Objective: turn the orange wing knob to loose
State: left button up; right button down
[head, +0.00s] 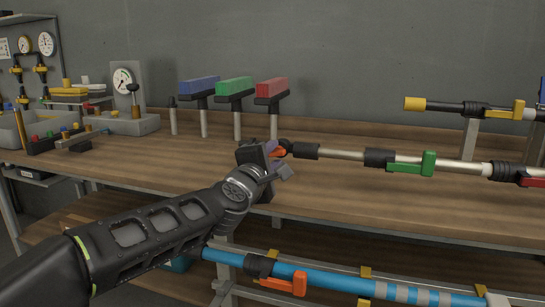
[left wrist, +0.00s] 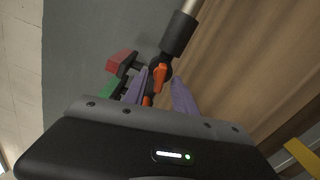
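The orange wing knob (head: 279,152) is at the left end of a silver pole (head: 340,155) with black collars, held above the workbench. My left gripper (head: 277,157) is at that end and partly hides the knob. In the left wrist view the orange knob (left wrist: 160,75) shows between the two purple fingers of my left gripper (left wrist: 163,82). The fingers stand apart, with a gap visible on the right finger's side. I cannot tell whether the left finger touches the knob. My right gripper is in neither view.
A green lever (head: 412,163) sits farther right on the pole. Blue, green and red blocks (head: 271,87) on stands are behind it. A blue pole (head: 340,281) with an orange lever (head: 290,284) hangs below the bench's front edge. The bench top (head: 350,205) in front is clear.

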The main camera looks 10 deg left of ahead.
pick_arm(q)
jog(key=shift+s, duration=0.1)
jog(key=s, duration=0.7)
jog(key=shift+s+a+p, duration=0.25)
jog(key=shift+s+p, duration=0.05)
jog(key=shift+p, duration=0.05)
